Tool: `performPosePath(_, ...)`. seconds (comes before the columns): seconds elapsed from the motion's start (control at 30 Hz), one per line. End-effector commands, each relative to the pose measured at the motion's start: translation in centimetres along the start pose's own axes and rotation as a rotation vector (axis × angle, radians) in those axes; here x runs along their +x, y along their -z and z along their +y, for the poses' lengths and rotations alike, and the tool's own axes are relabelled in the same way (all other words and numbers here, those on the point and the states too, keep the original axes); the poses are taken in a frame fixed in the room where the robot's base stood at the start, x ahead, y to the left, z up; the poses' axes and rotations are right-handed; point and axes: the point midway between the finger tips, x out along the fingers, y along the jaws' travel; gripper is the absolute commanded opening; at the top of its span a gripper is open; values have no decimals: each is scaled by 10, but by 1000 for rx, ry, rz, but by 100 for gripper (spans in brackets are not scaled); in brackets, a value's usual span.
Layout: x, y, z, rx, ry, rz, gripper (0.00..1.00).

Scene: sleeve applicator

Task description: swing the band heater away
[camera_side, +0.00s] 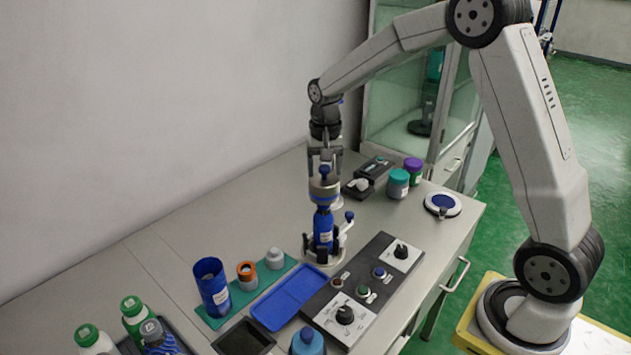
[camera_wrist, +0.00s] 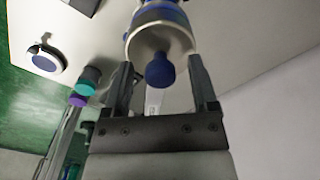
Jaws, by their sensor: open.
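The band heater (camera_side: 324,190) is a grey and tan ring around the top of the blue bottle (camera_side: 323,228). Its blue knob (camera_side: 324,172) faces my gripper. In the wrist view the ring (camera_wrist: 160,38) fills the top middle, and the knob (camera_wrist: 160,70) shows between the fingertips. My gripper (camera_side: 324,170) points down above the bottle, open, with one finger on each side of the knob. In the wrist view a gap shows between the knob and both fingers (camera_wrist: 161,75). The bottle stands upright in a metal holder (camera_side: 325,256) with dark posts.
A control panel (camera_side: 372,265) with knobs and buttons lies right of the holder. A blue tray (camera_side: 290,297), blue cup (camera_side: 212,287) and small parts are in front. Teal-lidded (camera_side: 398,184) and purple-lidded (camera_side: 413,171) jars stand behind right. The bench at back left is clear.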

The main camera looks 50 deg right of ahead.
Motion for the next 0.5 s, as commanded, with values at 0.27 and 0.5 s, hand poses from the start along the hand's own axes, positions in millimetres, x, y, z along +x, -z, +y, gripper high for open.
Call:
performPosePath(0.27,0,0,0,0,0,0,15)
performPosePath(0.5,0,0,0,0,0,0,0)
